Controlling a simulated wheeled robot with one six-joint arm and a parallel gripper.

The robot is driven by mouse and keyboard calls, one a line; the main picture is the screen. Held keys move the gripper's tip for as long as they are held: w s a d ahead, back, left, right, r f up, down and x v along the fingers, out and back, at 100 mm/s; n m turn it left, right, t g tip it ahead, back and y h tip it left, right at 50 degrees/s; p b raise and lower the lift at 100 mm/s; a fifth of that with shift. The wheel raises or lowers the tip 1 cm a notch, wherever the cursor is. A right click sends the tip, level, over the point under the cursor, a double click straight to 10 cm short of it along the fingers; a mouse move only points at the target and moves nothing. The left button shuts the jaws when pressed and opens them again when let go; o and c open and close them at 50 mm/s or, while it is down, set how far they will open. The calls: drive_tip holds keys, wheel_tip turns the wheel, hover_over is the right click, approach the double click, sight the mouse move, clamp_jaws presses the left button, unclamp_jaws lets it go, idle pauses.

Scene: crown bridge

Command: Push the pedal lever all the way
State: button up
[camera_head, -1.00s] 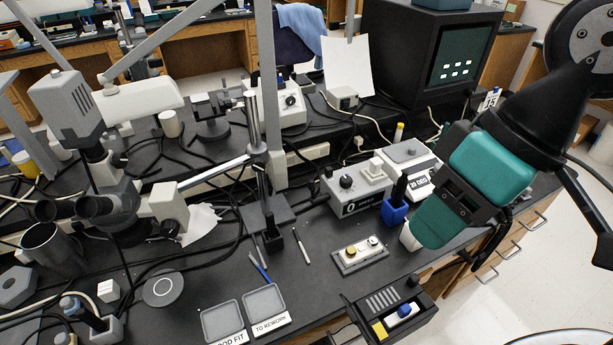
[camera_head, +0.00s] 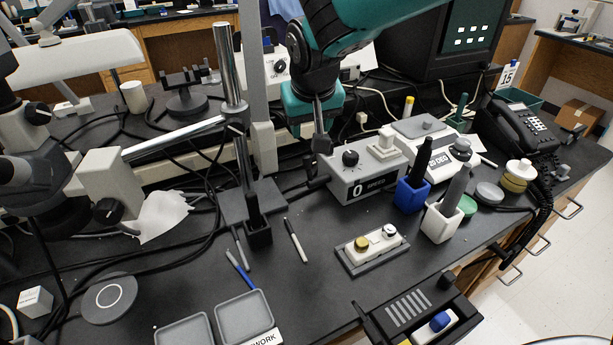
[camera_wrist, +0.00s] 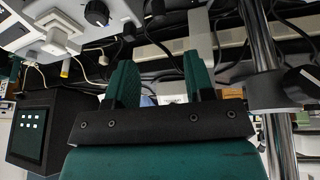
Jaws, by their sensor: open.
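No part that I can clearly name as the pedal lever shows. A short upright metal piece with a dark block (camera_head: 321,144) stands at the left end of the grey speed box (camera_head: 358,178); I cannot tell whether it is the lever. My gripper (camera_head: 312,105) hangs above and behind that end of the box in the head view, its fingers mostly hidden. In the wrist view my gripper (camera_wrist: 160,75) shows two green fingers spread apart with nothing between them. The speed box with its dark knob (camera_wrist: 97,13) is at the top left there.
A metal post (camera_head: 229,70) and a grey upright (camera_head: 258,80) stand left of my gripper. Cables lie around them. A two-button box (camera_head: 372,246), blue holder (camera_head: 411,193) and white holder (camera_head: 441,220) stand in front and right. A dark monitor (camera_head: 440,50) is behind.

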sight(307, 166)
drive_tip(key=x, duration=1.6)
drive_tip(key=shift+d+f+p, duration=0.1)
drive_tip(key=shift+f+p, duration=0.15)
drive_tip(key=shift+p, duration=0.1)
drive_tip(key=shift+c, duration=0.5)
clamp_jaws()
